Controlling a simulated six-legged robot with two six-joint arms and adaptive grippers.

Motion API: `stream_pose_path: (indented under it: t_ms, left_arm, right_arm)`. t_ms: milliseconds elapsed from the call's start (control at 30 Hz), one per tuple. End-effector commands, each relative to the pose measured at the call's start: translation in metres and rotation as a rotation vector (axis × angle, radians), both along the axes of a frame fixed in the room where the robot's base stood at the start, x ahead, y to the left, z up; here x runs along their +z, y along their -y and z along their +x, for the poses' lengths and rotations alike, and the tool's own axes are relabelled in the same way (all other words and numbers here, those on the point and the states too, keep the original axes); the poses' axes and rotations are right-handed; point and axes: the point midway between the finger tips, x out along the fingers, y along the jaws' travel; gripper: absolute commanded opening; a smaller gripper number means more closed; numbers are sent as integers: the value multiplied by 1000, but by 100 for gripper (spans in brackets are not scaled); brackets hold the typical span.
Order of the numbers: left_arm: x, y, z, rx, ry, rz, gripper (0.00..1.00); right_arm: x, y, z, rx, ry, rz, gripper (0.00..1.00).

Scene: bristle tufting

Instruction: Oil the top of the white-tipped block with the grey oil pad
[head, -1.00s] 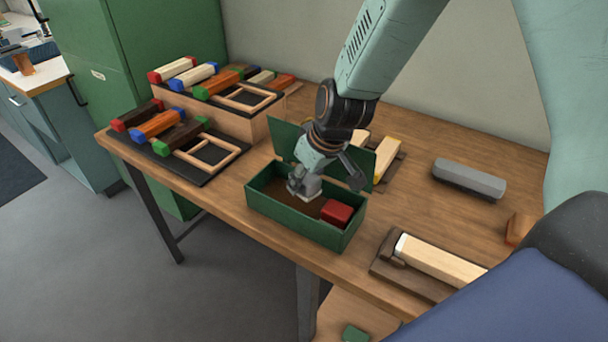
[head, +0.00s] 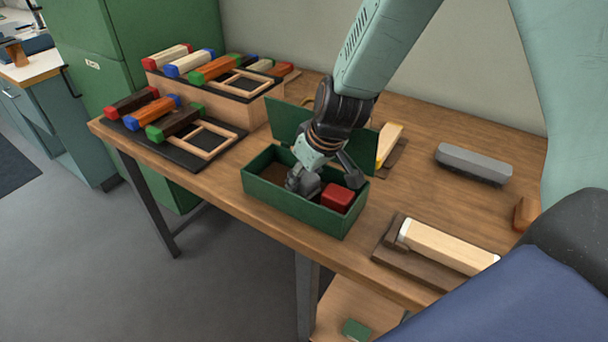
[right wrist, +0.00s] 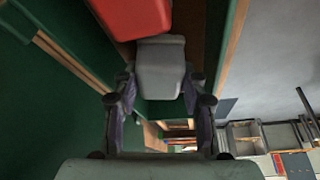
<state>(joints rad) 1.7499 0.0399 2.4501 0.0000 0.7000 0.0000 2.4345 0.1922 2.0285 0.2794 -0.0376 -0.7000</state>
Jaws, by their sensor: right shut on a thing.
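The white-tipped block (head: 448,247) is a long pale wooden bar with white ends, lying in a dark wooden cradle (head: 425,272) at the front right of the bench. My right gripper (head: 304,184) reaches down into the open green box (head: 292,208), well left of the block. In the right wrist view its fingers (right wrist: 160,92) are shut on the grey oil pad (right wrist: 160,65). The pad is beside the red pad (right wrist: 138,15), which also shows in the head view (head: 337,198). The grey pad is hidden by my gripper in the head view. My left gripper is out of view.
The box's raised lid (head: 285,122) stands behind my gripper. A grey bar (head: 473,163) lies at the back right, and a yellow-and-wood piece (head: 390,145) behind the box. Racks of colour-tipped blocks (head: 205,70) stand at the left. Bare bench lies between box and cradle.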

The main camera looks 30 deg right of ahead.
Motion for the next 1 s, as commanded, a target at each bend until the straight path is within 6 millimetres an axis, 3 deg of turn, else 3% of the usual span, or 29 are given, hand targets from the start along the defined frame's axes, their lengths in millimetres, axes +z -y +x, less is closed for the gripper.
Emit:
stream_pose_path:
  t_ms: [1000]
  left_arm:
    - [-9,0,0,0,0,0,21]
  right_arm:
    - [-8,0,0,-1,0,0,17]
